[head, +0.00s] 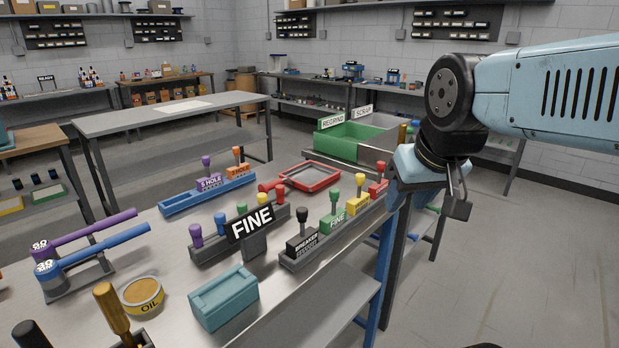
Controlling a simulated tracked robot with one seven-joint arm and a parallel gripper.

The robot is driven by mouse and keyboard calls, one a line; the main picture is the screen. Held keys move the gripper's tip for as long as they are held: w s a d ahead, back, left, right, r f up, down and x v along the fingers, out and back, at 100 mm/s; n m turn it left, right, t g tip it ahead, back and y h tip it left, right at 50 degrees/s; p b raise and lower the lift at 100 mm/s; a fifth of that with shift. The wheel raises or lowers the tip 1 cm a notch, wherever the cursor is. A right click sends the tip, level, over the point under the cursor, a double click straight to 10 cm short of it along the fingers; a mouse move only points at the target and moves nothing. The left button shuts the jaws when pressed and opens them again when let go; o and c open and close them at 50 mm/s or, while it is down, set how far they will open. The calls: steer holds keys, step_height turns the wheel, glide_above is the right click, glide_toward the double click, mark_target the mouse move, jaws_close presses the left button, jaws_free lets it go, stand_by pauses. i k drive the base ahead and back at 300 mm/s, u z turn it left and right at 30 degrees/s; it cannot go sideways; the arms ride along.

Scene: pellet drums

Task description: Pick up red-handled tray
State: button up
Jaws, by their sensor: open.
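A red-rimmed tray (312,177) with a grey mesh-like inside lies flat toward the far side of the metal workbench. Its short red handle (270,187) points left toward a rack of pegs. My gripper (452,203) hangs at the right, beyond the bench's right edge in the picture and apart from the tray. It is open and holds nothing that I can see; its fingers are small and partly hidden by my wrist.
A FINE sign (250,222) on a peg rack and a BREAKER rack (320,240) stand in front of the tray. A blue rack (208,193) is left of it. A green REGRIND bin (340,142) stands behind.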

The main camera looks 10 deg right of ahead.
mark_target(310, 176)
steer(key=z, duration=0.3)
steer(key=i, duration=0.95)
steer(key=u, duration=0.45)
